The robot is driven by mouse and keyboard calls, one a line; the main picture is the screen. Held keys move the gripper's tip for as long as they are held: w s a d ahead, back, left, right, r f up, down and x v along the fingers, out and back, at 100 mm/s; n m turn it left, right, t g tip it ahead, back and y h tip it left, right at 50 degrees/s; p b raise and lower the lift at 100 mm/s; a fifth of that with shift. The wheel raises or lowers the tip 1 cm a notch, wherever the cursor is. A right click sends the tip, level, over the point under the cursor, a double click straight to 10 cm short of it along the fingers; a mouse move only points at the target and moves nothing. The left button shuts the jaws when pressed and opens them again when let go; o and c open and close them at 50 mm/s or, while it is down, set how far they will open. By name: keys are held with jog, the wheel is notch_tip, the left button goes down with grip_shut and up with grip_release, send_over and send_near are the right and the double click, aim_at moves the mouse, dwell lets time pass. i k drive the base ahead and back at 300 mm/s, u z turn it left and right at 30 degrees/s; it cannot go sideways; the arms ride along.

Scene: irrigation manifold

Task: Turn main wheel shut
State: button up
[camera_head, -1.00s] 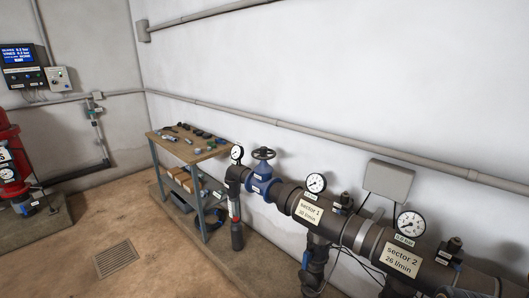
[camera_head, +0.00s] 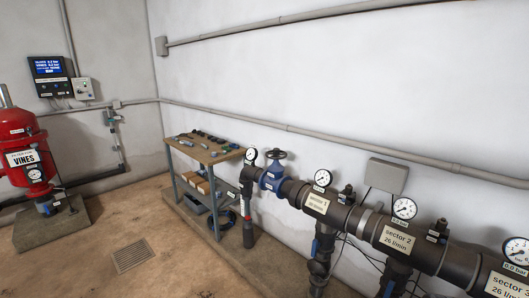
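A pressure gauge (camera_head: 251,155) stands just left of the wheel. The wheel's turn position is too small to tell. My gripper is not in this view, and nothing touches the wheel.
A workbench (camera_head: 206,153) with small parts stands left of the valve against the wall. A red tank (camera_head: 24,150) stands on a concrete plinth (camera_head: 55,225) at the far left. Labelled sectors and gauges follow along the pipe to the right. The brown floor around the drain grate (camera_head: 132,256) is clear.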

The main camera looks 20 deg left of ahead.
aim_at(276, 154)
jog(key=u, duration=0.75)
jog(key=i, duration=0.85)
jog(key=u, duration=0.95)
jog(key=i, duration=1.15)
